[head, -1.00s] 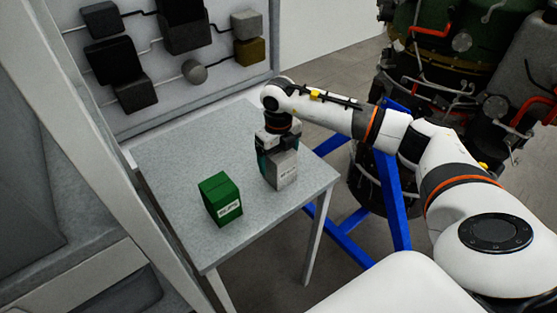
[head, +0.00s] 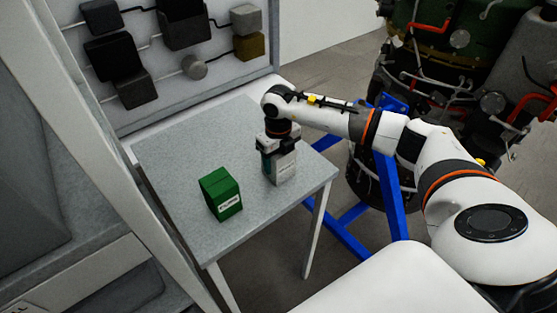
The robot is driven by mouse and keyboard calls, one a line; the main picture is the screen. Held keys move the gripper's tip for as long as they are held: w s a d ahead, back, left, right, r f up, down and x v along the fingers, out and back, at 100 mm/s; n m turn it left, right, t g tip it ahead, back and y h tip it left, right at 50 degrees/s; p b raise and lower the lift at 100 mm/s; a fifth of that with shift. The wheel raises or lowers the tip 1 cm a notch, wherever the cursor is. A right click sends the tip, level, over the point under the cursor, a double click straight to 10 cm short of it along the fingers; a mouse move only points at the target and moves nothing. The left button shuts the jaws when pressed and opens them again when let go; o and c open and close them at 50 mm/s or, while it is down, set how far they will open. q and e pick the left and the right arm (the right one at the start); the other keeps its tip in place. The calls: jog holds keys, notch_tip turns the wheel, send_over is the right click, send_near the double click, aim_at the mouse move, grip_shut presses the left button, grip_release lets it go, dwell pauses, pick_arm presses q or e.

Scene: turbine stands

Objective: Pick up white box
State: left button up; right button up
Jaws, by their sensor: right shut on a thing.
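The white box (head: 284,170) stands upright near the back right edge of the small grey table (head: 165,160). My right gripper (head: 278,149) points down from above and is shut on the white box, its fingers along the box's upper sides. Whether the box's base touches the table or is slightly above it, I cannot tell. My left gripper is not in view.
A green box (head: 221,194) with a white label stands on the table, left of the white box. A wall panel (head: 170,60) with dark blocks rises behind the table. A blue stand (head: 393,190) with a turbine is at the right.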

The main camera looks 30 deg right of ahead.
notch_tip(320, 180, up, 9)
jog(key=b, duration=0.3)
jog(key=shift+r, duration=0.55)
